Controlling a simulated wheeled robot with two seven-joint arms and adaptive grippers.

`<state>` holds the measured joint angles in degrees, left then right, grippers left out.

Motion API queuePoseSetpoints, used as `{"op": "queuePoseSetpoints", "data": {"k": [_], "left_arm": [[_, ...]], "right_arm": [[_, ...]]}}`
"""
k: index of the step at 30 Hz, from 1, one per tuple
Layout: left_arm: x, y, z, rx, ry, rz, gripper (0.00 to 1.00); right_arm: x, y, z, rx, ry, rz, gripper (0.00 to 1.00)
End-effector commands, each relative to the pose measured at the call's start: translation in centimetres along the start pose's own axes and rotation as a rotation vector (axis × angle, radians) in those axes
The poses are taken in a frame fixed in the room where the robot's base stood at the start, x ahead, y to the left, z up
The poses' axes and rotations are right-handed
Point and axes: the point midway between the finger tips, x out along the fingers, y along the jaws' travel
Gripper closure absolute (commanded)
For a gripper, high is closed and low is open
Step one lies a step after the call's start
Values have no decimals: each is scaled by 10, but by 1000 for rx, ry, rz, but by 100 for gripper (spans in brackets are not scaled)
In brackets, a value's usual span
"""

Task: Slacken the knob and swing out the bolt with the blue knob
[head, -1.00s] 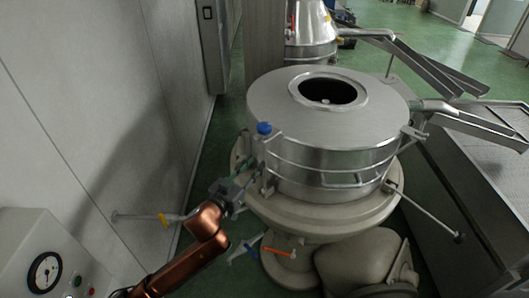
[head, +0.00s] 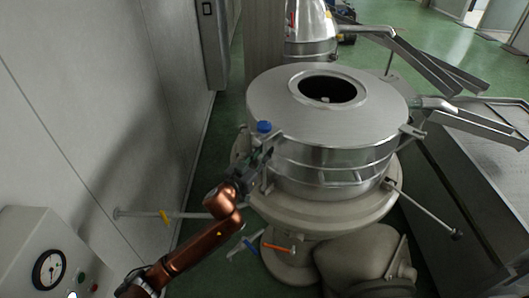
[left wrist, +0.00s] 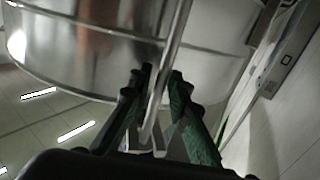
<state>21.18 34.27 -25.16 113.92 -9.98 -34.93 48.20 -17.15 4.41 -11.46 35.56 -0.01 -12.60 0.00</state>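The blue knob (head: 264,127) sits at the upper left side of the round steel separator bowl (head: 330,120), at the lid rim. My left gripper (head: 266,152) is just below the knob, at the bowl's side. In the left wrist view, my green and black fingers (left wrist: 160,74) stand apart, one on each side of a slim metal rod (left wrist: 172,50), which looks like the bolt. A narrow gap shows beside the rod, so the fingers do not look clamped on it. The blue knob is not visible in the left wrist view. My right gripper is not in view.
The pale base flange (head: 300,214) juts out under the bowl. Rods stick out at the right (head: 425,210) and below, one with an orange part (head: 278,249). A gauge panel (head: 45,262) stands at lower left.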

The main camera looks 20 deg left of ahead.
Motion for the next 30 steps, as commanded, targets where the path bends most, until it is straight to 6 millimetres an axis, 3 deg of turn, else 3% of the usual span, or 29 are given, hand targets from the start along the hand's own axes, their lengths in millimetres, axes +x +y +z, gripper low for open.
{"op": "queuePoseSetpoints", "data": {"k": [7, 25, 30], "left_arm": [[0, 0, 0, 0, 0, 0, 100], [0, 0, 0, 0, 2, 0, 100], [-4, 0, 3, -7, 23, 1, 100]], "right_arm": [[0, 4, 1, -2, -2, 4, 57], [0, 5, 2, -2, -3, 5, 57], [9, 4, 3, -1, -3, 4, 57]]}}
